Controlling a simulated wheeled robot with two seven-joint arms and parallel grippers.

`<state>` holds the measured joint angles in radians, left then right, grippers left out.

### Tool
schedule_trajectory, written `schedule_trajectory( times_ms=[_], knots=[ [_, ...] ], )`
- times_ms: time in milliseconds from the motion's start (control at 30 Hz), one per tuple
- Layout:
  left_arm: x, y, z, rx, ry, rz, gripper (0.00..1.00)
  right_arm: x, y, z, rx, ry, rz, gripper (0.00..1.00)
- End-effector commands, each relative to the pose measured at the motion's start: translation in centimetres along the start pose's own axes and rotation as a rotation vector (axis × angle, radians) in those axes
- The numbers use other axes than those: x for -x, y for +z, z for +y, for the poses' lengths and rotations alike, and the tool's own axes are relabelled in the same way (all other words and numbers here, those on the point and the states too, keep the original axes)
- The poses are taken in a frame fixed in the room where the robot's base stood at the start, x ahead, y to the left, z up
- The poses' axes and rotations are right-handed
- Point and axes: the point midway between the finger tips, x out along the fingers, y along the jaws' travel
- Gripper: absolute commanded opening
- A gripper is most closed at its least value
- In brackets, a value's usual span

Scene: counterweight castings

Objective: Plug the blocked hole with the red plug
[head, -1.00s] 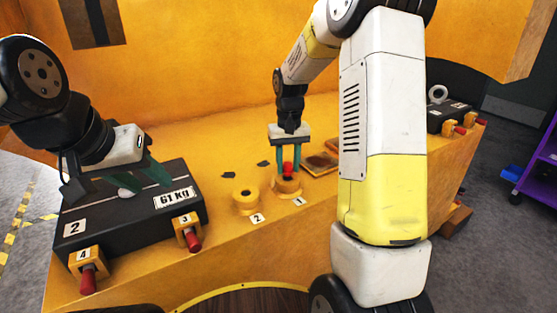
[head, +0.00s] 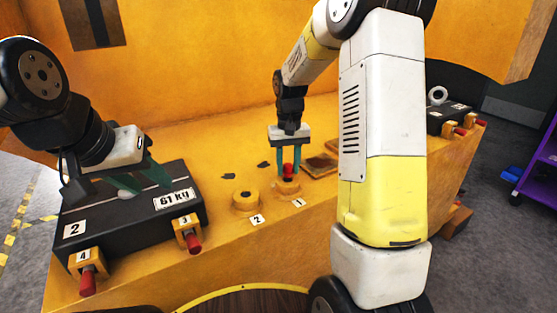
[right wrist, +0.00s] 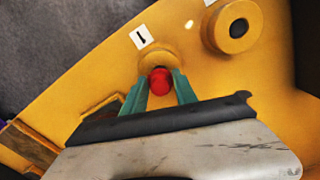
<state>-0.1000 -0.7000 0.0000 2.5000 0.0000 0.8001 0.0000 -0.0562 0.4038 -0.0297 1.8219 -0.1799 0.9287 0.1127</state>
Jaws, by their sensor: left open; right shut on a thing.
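The red plug (head: 288,170) stands upright at the mouth of the yellow boss labelled 1 (head: 287,188); how deep it sits is hidden. My right gripper (head: 289,168) is shut on it from above, with green fingers on either side. In the right wrist view the red plug (right wrist: 160,80) shows between my fingertips, over boss 1 (right wrist: 152,62). Boss 2 (head: 246,202) stands to the left, with a dark round hole in the wrist view (right wrist: 238,28). My left gripper (head: 140,182) is open over the casting marked 61 kg (head: 130,210), near a white piece on its top.
The casting carries red-handled pins at labels 4 (head: 87,280) and 3 (head: 192,240). A second dark casting (head: 445,118) with a white ring stands at the right. My right arm covers part of the deck.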

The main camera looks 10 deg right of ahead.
Motion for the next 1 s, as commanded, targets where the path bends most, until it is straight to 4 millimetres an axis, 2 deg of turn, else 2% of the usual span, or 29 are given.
schedule_trajectory(
  times_ms=[267,1000],
  knots=[
    [0.0,0.0,0.0,0.0,0.0,0.0,0.43,-0.1,0.0,0.0,0.0,0.0,0.0,0.0],
    [0.0,0.0,0.0,0.0,0.0,0.0,0.43,-2.2,0.0,0.0,0.0,0.0,0.0,0.0]
  ],
)
